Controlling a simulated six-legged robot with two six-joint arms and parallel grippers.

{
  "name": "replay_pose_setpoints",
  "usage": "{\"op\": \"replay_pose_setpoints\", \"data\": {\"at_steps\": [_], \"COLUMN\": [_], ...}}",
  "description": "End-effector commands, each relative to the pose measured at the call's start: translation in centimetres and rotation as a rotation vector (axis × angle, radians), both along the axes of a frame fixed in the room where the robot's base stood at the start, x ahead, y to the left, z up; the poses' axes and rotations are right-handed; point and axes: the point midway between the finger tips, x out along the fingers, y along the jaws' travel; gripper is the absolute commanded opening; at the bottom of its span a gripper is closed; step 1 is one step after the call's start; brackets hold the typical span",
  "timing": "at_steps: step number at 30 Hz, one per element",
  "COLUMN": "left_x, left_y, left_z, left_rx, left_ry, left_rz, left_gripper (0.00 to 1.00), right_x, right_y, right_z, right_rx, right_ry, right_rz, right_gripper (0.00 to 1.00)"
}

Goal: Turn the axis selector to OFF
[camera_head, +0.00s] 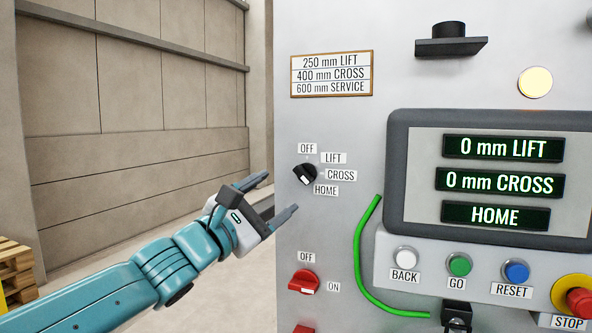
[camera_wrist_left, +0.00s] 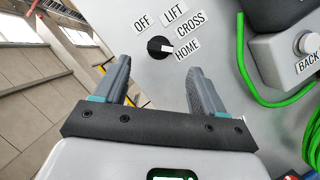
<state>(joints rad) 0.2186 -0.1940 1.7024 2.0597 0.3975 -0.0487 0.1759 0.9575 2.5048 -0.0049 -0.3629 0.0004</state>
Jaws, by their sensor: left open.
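The axis selector (camera_head: 304,174) is a small black knob on the grey panel, with OFF, LIFT, CROSS and HOME labels around it. Its white mark points toward HOME. It also shows in the left wrist view (camera_wrist_left: 155,48), just beyond the gap between the fingertips. The OFF label (camera_head: 307,148) is at the knob's upper left in the wrist view. My left gripper (camera_head: 281,193) is open and empty, to the left of and slightly below the knob in the head view. In the wrist view its fingers (camera_wrist_left: 157,68) stand either side of the knob's line, apart from it. My right gripper is out of view.
A red OFF/ON switch (camera_head: 303,281) sits below the selector. A green cable (camera_head: 358,245) curves to its right. The display (camera_head: 503,183) reads 0 mm LIFT, 0 mm CROSS, HOME. Buttons and a red STOP knob (camera_head: 580,301) are lower right. Left of the panel is open room.

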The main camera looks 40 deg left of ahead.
Motion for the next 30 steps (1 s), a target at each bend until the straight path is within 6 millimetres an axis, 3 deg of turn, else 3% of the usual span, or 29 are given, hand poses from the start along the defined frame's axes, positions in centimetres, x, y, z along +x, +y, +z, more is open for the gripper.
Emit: {"op": "replay_pose_setpoints", "data": {"at_steps": [3,9,22,23,27,30], "left_x": [3.0,6.2,7.3,7.3,7.3,7.3], "left_y": [-0.2,-0.3,-0.3,-0.3,-0.3,-0.3], "left_z": [1.2,1.9,1.9,1.9,2.0,1.9], "left_rx": [-0.001,-0.001,-0.001,-0.001,0.0,0.0], "left_ry": [0.003,0.002,0.001,0.001,0.001,0.0], "left_rz": [-0.003,-0.002,-0.001,-0.001,-0.001,-0.001], "left_gripper": [0.7,0.7,0.7,0.64,0.18,0.14], "right_x": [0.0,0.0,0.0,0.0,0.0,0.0], "right_y": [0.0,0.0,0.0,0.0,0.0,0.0], "right_z": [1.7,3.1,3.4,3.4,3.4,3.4], "right_rx": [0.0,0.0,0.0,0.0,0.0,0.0], "right_ry": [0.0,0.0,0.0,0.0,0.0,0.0], "right_rz": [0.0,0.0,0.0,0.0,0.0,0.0], "right_gripper": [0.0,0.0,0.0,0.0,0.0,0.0]}}
